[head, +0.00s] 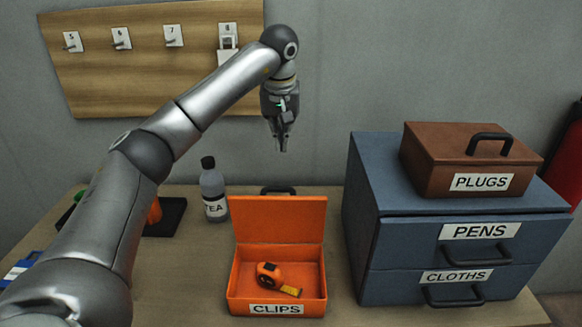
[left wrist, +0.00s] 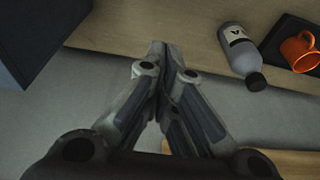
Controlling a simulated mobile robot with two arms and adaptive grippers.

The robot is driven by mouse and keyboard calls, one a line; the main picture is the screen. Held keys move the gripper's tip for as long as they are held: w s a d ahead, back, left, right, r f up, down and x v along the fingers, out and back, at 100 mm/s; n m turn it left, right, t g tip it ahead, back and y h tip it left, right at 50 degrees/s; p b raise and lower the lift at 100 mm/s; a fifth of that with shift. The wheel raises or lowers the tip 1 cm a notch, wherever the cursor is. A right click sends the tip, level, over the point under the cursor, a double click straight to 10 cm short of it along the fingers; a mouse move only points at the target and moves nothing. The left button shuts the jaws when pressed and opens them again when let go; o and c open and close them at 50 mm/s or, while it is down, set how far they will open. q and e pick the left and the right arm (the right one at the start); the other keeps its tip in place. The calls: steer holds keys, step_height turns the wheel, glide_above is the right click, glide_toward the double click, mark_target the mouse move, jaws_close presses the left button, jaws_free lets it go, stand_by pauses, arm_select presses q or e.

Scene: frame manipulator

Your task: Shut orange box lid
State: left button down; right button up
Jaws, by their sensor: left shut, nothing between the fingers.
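The orange box (head: 240,281) stands on the table with a CLIPS label on its front. Its lid (head: 280,220) is open and stands up at the back, with a dark handle behind it. My left gripper (head: 282,148) is shut and empty, pointing down in the air above and behind the raised lid, touching nothing. In the left wrist view the gripper (left wrist: 158,48) has its fingertips together, and the box is not in that view. My right gripper is in neither view.
A TEA bottle (head: 213,190) stands left behind the box, near a dark tray (head: 170,219) with an orange mug (left wrist: 299,51). A blue drawer unit (head: 362,215) with a brown PLUGS box (head: 425,160) on top stands close on the right. A key board (head: 100,80) hangs behind.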

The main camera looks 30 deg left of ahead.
arm_select(q)
steer(key=s+p+x, duration=0.1)
steer(key=p+x, duration=0.1)
steer(key=x, duration=0.7)
steer(key=s+d+p, duration=0.2)
steer(key=s, duration=0.1)
steer(key=shift+s+r, duration=0.1)
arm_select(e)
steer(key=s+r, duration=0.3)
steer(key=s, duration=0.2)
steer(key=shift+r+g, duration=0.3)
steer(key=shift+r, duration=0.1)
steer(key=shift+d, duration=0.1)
